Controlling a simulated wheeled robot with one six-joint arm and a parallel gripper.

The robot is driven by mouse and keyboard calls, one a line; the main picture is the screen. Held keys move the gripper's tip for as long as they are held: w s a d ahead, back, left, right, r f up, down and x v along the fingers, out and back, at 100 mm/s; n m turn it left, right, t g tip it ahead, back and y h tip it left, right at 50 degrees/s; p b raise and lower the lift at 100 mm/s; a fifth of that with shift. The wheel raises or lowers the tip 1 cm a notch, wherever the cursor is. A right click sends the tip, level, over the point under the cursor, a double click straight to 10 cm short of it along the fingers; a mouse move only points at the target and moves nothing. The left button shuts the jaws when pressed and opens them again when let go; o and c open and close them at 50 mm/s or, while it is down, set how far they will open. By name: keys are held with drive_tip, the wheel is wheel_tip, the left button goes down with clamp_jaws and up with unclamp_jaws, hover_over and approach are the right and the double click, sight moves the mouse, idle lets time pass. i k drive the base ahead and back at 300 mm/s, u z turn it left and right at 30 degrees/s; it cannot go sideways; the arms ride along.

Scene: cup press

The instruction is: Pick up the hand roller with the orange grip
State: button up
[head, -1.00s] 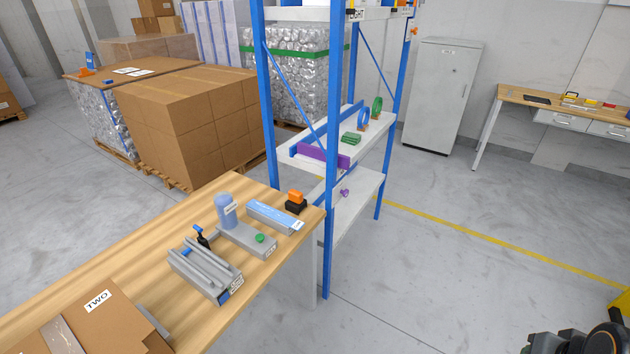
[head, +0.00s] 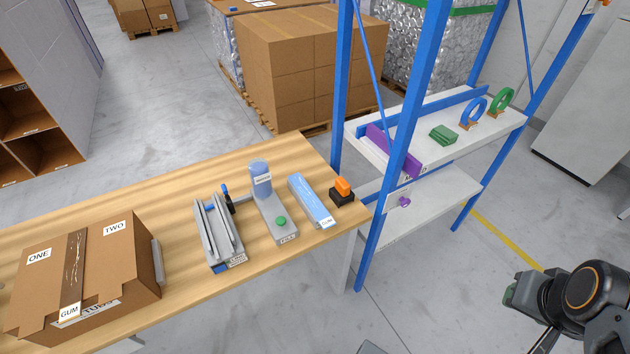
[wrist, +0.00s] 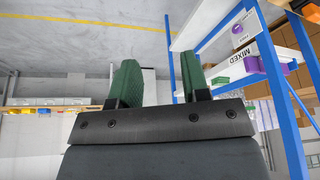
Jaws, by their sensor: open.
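I cannot clearly make out a hand roller with an orange grip. An orange block on a black base (head: 342,188) stands near the right end of the wooden table; I cannot tell exactly what it is. A small orange part also shows at the top right edge of the head view, too cut off to identify. My gripper (wrist: 161,82) is open and empty in the wrist view, its two green fingers apart. In the head view my arm is at the lower right, over the floor, away from the table.
The wooden table (head: 290,150) bears a large carton (head: 85,265), a grey railed fixture (head: 217,235), a press with a green button (head: 270,208) and a blue-topped tray (head: 310,198). A blue-framed shelf (head: 405,160) stands to their right. Floor between shelf and arm is clear.

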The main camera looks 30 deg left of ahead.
sight(341, 191)
drive_tip(key=u, duration=1)
drive_tip(key=i, duration=0.95)
drive_tip(key=u, duration=0.9)
